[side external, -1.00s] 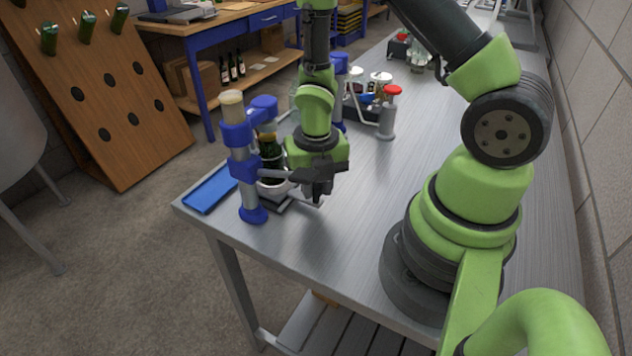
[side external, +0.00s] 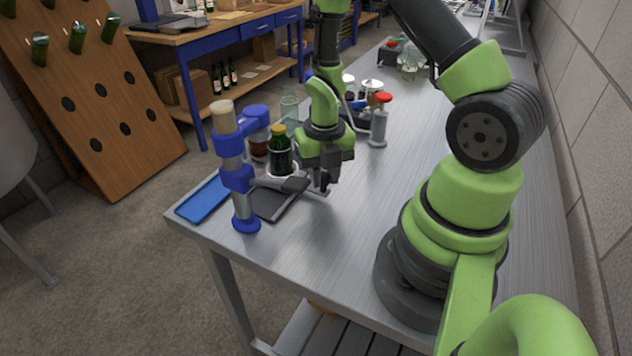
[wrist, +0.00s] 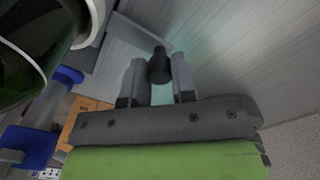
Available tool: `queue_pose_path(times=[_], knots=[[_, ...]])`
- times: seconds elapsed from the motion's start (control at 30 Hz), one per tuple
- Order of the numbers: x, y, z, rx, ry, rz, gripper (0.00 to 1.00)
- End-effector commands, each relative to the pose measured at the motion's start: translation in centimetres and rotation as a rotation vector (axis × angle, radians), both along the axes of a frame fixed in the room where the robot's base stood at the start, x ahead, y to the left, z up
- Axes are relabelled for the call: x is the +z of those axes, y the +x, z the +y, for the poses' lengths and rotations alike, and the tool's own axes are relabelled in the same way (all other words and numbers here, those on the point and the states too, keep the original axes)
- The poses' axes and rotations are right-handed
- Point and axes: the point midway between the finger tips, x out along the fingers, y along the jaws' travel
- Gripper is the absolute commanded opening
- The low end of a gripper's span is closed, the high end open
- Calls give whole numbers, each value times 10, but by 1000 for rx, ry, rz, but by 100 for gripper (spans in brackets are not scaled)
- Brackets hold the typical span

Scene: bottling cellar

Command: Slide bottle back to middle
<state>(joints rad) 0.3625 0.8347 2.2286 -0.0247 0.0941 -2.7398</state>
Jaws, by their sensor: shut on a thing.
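The green bottle (side external: 280,155) with a yellow cap stands upright in a pale collar (side external: 283,174), beside the blue post stand (side external: 236,178). Its dark green side fills the left of the wrist view (wrist: 25,65). My gripper (side external: 325,183) is just right of the bottle, low over the table. In the wrist view its two fingers (wrist: 160,82) are shut on a small black knob (wrist: 159,64). A flat grey bar (wrist: 135,33) lies beside the knob. A dark flat track (side external: 268,205) lies in front of the collar. The side view hides the grip on the knob.
A blue tray (side external: 203,199) lies at the table's left corner. A red-topped grey dispenser (side external: 379,122) and several small jars stand behind my gripper. The metal table (side external: 400,165) is clear right of my gripper.

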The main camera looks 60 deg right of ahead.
Motion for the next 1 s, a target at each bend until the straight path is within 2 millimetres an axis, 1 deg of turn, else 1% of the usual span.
queue_pose_path(times=[0.03, 0.1, 0.2, 0.3, 0.4, 0.67, 0.7, 0.77, 0.8, 1.0], knots=[[1, 1, -9, -8, -3, -7, 0], [1, 2, -20, -5, -4, -9, 0], [1, 2, -32, -4, -4, -9, 0], [1, 2, -40, -1, -4, -8, 0], [1, 2, -43, 1, -4, -8, 0], [1, 2, -43, 3, -5, -9, 0], [1, 2, -43, 3, -5, -9, 27], [1, 2, -43, 3, -4, -8, 41], [1, 1, -43, 3, -4, -8, 50], [1, 1, -43, 2, -2, -5, 51]])
